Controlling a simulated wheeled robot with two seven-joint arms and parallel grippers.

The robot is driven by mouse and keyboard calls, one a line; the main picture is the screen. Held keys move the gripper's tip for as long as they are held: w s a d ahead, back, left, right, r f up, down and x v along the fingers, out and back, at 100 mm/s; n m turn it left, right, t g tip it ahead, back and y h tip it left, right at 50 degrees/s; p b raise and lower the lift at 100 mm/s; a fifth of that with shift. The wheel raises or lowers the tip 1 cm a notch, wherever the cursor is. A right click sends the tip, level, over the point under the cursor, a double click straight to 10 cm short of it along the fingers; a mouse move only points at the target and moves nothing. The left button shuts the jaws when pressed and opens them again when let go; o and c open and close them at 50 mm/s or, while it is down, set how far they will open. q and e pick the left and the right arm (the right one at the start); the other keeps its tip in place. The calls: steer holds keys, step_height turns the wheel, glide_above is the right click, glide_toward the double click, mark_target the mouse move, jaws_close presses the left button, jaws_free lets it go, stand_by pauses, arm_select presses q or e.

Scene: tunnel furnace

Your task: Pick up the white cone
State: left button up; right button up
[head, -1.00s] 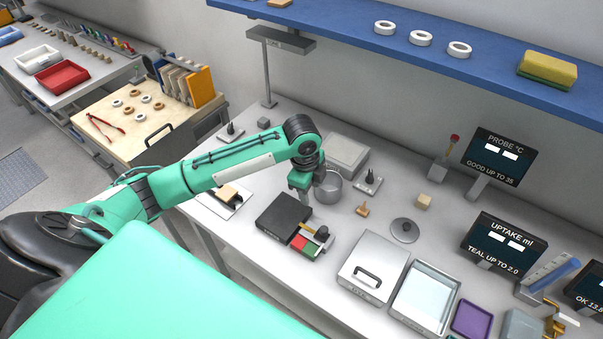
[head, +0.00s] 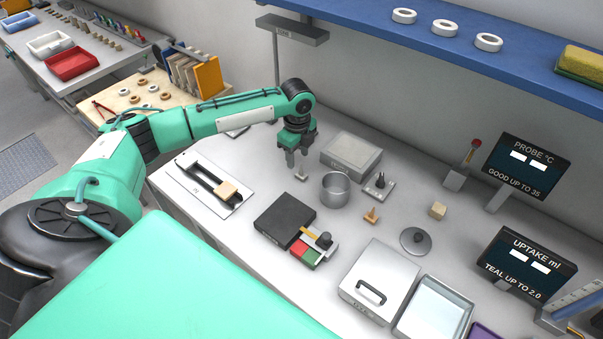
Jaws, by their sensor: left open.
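My left gripper (head: 296,164) points down over the bench, just left of the grey metal pot (head: 336,189). It is open. A small pale piece (head: 301,176) shows right at its fingertips. It may be the white cone, but it is too small and too covered by the fingers to be sure of its shape, or whether the fingers touch it. A small tan cone-like piece (head: 371,215) stands right of the pot, clear of the gripper. My right gripper is not in view.
A grey box (head: 351,154) lies behind the pot, and a peg on a plate (head: 379,185) stands to its right. A black block (head: 284,219) lies in front. A silver lidded box (head: 378,281) is nearer. The blue shelf (head: 400,43) overhangs the back.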

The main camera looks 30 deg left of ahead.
mark_target(298, 173)
arm_select(q)
steer(key=shift+f, duration=0.6)
steer(key=shift+f+p, duration=0.35)
steer(key=shift+p, duration=0.05)
step_height(298, 173, down, 4)
steer(key=shift+r+p, duration=0.15)
steer(key=shift+p, duration=0.5)
steer(key=shift+f, duration=0.4)
steer(key=shift+c, duration=0.2)
jaws_close()
